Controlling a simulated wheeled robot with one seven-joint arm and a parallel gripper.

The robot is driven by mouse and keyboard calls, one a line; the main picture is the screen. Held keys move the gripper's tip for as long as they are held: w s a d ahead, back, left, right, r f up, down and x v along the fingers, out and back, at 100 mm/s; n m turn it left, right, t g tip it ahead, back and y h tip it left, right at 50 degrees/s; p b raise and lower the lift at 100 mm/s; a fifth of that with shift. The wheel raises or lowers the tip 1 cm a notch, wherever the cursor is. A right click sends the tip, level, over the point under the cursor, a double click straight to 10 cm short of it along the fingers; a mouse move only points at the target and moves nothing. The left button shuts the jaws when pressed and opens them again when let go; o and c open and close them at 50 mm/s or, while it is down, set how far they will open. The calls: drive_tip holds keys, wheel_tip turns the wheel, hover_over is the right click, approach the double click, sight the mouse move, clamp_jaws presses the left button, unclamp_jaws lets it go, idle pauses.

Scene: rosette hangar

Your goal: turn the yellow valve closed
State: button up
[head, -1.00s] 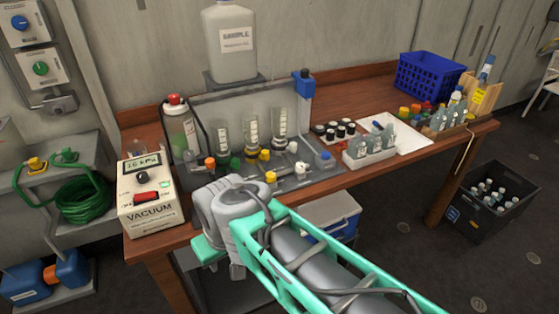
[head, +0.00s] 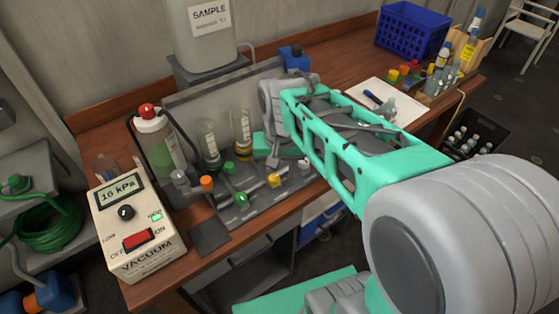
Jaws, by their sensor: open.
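A small yellow valve knob (head: 275,180) stands in the front row of the grey bench rig (head: 225,213). My gripper (head: 268,152) points down over the rig, just behind and above this knob. I see its teal body below the grey wrist, and it is open and apart from the front yellow knob. Its fingertips are not clearly visible. A second yellow knob, seen earlier in the back row, is now hidden behind my gripper. I cannot tell how far either valve is turned.
Orange (head: 207,183) and green (head: 243,199) knobs stand left of the yellow one. A vacuum box (head: 137,230) reading 16 kPa is at the left. Glass cylinders (head: 241,131) rise behind. A white tray (head: 398,103) and blue crate (head: 411,32) lie right.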

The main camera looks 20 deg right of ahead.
sight(274, 177)
drive_tip(key=w, duration=0.1)
drive_tip(key=w+m+g+p, duration=0.1)
drive_tip(key=w, duration=0.1)
drive_tip(key=w+m, duration=0.1)
drive_tip(key=w, duration=0.1)
drive_tip(key=shift+w+d+f+p, duration=0.2)
drive_tip(key=shift+d+f+p, duration=0.1)
drive_tip(key=shift+d+p, duration=0.1)
wheel_tip(274, 177, down, 8)
drive_tip(key=shift+r+p, duration=0.2)
drive_tip(key=shift+p, duration=0.25)
clamp_jaws()
drive_tip(key=shift+a, duration=0.1)
